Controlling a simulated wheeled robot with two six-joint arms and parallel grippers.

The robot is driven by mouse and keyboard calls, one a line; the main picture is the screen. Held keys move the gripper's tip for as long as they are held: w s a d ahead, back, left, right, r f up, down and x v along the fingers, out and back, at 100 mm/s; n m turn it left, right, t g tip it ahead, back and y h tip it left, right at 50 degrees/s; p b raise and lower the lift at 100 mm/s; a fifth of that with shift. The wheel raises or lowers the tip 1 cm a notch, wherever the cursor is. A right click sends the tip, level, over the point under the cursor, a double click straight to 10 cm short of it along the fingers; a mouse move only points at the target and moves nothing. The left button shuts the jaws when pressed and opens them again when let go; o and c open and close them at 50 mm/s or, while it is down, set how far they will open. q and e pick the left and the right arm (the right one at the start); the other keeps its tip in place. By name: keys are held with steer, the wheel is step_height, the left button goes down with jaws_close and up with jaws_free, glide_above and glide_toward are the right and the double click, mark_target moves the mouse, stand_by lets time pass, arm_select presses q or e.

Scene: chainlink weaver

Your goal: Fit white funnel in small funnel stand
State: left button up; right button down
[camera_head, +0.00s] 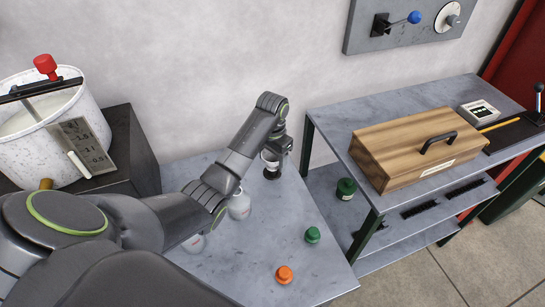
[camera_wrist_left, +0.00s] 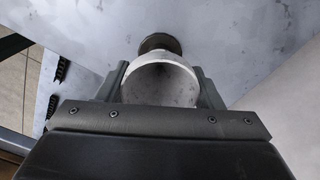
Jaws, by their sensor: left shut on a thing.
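My left gripper (camera_head: 277,150) is at the far end of the grey table, shut on the white funnel (camera_head: 268,157). In the left wrist view the white funnel (camera_wrist_left: 160,82) sits between the two fingers, its wide round mouth facing the camera. The small funnel stand (camera_head: 272,173) shows as a dark round piece directly below the funnel. In the wrist view the stand (camera_wrist_left: 160,42) shows just past the funnel's far rim. The funnel's lower end is hidden, so I cannot tell whether it is inside the stand or above it. My right gripper is not in view.
A grey table (camera_head: 255,255) holds a green cap (camera_head: 312,234), an orange cap (camera_head: 284,274) and a white container (camera_head: 240,206) partly behind my arm. A shelf unit with a wooden box (camera_head: 415,150) stands right. A speckled pot (camera_head: 40,135) stands left. The table front is mostly clear.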

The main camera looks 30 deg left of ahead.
arm_select(q)
steer(key=o, duration=1.1)
steer(key=shift+c, duration=0.2)
step_height(320, 180, up, 3)
steer(key=shift+f, duration=0.1)
step_height(320, 180, up, 4)
steer(key=shift+r+p, duration=0.1)
steer(key=shift+p, duration=0.6)
step_height(320, 180, up, 10)
steer(key=p, duration=1)
steer(key=shift+r+p, duration=0.2)
steer(key=shift+p, duration=0.1)
steer(key=shift+f, duration=0.1)
